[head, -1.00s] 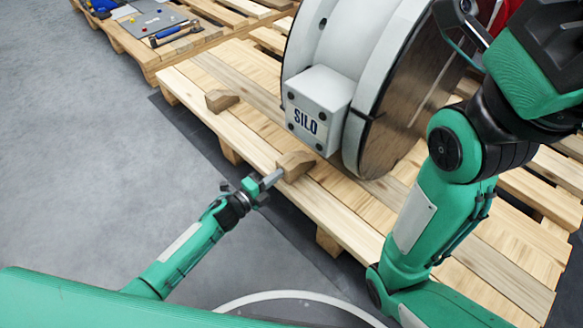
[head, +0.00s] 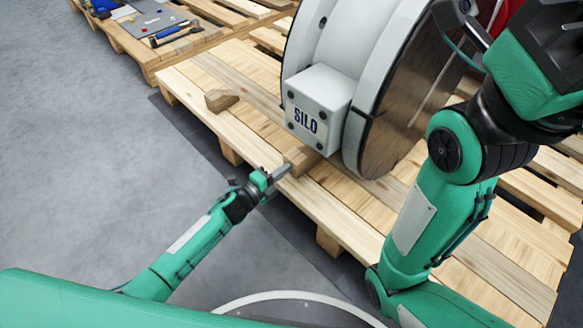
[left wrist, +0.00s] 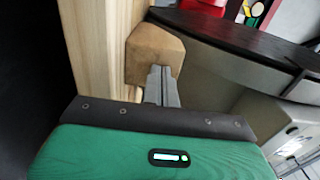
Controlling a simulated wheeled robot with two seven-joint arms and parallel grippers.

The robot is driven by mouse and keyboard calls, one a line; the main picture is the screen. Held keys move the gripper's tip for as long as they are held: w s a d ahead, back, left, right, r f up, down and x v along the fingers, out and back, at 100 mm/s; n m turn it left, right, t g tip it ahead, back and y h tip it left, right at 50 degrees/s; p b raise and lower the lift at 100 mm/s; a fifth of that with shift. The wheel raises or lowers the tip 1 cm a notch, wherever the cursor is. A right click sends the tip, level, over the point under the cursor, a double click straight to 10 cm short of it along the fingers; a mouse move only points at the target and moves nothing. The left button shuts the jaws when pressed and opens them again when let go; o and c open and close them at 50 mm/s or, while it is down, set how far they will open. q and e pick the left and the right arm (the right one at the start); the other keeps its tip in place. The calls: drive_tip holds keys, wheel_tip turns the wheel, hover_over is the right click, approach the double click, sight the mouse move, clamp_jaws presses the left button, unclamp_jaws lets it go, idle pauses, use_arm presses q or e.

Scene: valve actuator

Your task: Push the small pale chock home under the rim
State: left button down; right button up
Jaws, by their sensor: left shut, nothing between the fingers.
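The small pale wooden chock (head: 301,158) lies on the pallet planks at the near foot of the big white round valve body (head: 365,70). Its far part tucks in below the body and box, so I cannot tell whether it touches the rim. My left gripper (head: 282,171) is shut and empty, its fingertips at the chock's near, outer face. In the left wrist view the closed fingers (left wrist: 158,82) meet the chock's face (left wrist: 154,48), and the dark rim (left wrist: 240,38) curves just beyond. My right gripper (head: 468,28) is partly seen at the top; its jaw opening is unclear.
A second wooden chock (head: 220,100) sits on the pallet (head: 200,78) further left. The grey box marked SILO (head: 318,108) overhangs close above the pale chock. A second pallet at the back left holds a grey mat (head: 152,22) and tools. The floor (head: 90,170) at left is clear.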

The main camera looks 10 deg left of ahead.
sight(290, 174)
use_arm(q)
drive_tip(key=shift+b+x, duration=0.4)
drive_tip(key=shift+x, duration=1.35)
drive_tip(key=shift+s, duration=0.1)
drive_tip(key=shift+p+v, duration=0.65)
drive_tip(key=shift+v, duration=0.65)
drive_tip(key=p+v, duration=0.2)
drive_tip(key=v, duration=0.5)
drive_tip(key=shift+a, duration=0.2)
drive_tip(key=shift+s, duration=0.1)
